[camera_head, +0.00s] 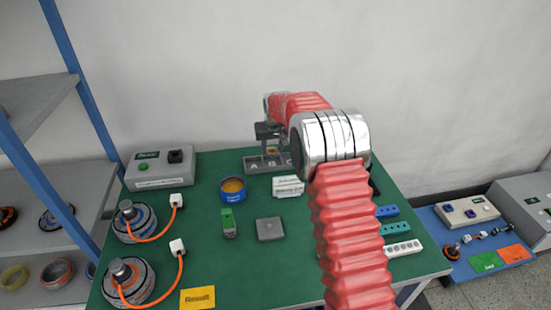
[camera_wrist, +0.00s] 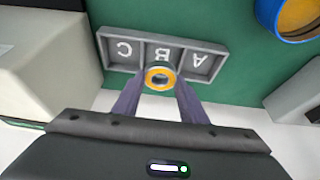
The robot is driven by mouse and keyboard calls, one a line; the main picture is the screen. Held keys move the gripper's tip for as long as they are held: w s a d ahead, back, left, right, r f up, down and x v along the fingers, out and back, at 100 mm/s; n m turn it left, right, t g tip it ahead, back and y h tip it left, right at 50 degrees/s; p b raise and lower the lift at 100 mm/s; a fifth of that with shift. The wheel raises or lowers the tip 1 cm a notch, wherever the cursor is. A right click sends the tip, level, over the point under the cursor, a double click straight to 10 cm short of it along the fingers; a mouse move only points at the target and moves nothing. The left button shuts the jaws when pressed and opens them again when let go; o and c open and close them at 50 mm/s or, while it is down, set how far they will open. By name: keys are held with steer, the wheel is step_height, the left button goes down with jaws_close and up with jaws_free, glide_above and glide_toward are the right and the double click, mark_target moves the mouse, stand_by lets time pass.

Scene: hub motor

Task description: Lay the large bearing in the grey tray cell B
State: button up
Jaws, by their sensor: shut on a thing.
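My gripper (camera_wrist: 158,88) is shut on the large bearing (camera_wrist: 149,79), a ring with an orange face and a grey outer edge, in the wrist view. The bearing is between the fingertips and overlaps the near side of cell B of the grey tray (camera_wrist: 112,30) in that view. The tray has three cells marked A, B and C, and no other thing shows in them. I cannot tell whether the bearing touches the tray. In the head view the tray (camera_head: 251,170) is at the back of the green table, and my arm hides part of its right side.
A blue tin (camera_head: 232,196) stands left of the tray's front. A white block (camera_head: 287,186) is just in front of the tray. A control box (camera_head: 160,169) is at the back left. Two hub motors (camera_head: 135,221) with orange cables stand on the left. A grey block (camera_head: 270,229) lies mid-table.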

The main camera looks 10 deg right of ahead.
mark_target(273, 156)
step_height(273, 156, down, 4)
steer(key=shift+s+f, duration=0.35)
steer(key=shift+f, duration=0.35)
steer(key=shift+s+f, duration=0.1)
steer(key=shift+f, duration=0.4)
steer(key=o, duration=1)
steer(key=shift+o, duration=0.5)
steer(key=shift+w+r, duration=0.2)
steer(key=shift+r, duration=0.25)
steer(key=v, duration=1.2)
steer(key=shift+r, duration=0.25)
steer(key=shift+w, duration=0.2)
